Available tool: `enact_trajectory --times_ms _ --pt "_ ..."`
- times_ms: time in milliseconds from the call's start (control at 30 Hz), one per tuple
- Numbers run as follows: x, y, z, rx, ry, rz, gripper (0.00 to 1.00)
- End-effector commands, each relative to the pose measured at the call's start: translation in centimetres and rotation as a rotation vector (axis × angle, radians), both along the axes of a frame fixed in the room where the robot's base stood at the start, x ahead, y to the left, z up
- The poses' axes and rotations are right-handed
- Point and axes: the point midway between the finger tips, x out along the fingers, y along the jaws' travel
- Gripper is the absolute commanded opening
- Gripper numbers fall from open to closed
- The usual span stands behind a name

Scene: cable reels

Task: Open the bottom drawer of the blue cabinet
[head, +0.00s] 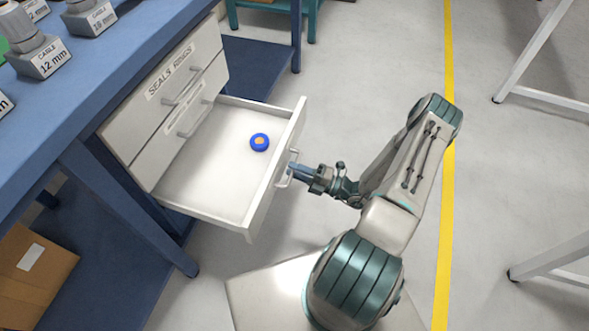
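The cabinet (137,121) has white drawer fronts and hangs under a blue workbench. Its bottom drawer (195,191) is pulled well out, and its white inside shows. A blue ring-shaped item with an orange centre (259,142) lies in the drawer. The two drawers above are shut; the top one (150,92) is labelled "SEALS RINGS". My gripper (295,172) is at the bar handle (284,181) on the open drawer's front. The fingertips overlap the handle in the picture. I cannot tell whether they grip it.
The blue workbench (87,65) carries cable-labelled blocks at the upper left. A cardboard box (32,270) stands beneath it. A yellow floor line (448,60) runs right of my arm. White table legs (535,52) stand at the right. The grey floor between is clear.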

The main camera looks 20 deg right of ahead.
Motion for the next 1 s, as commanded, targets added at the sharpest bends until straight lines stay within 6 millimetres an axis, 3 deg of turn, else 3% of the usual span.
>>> enact_trajectory --times_ms 533,700,1000 --pt "-6.8 -8.6 -2.2 -0.002 0.001 -0.003 0.3" --pt "-7.7 -9.8 -2.4 0.0 -0.001 -0.001 0.3" --pt "-7.9 -10.0 -2.5 -0.001 0.001 0.0 0.3"
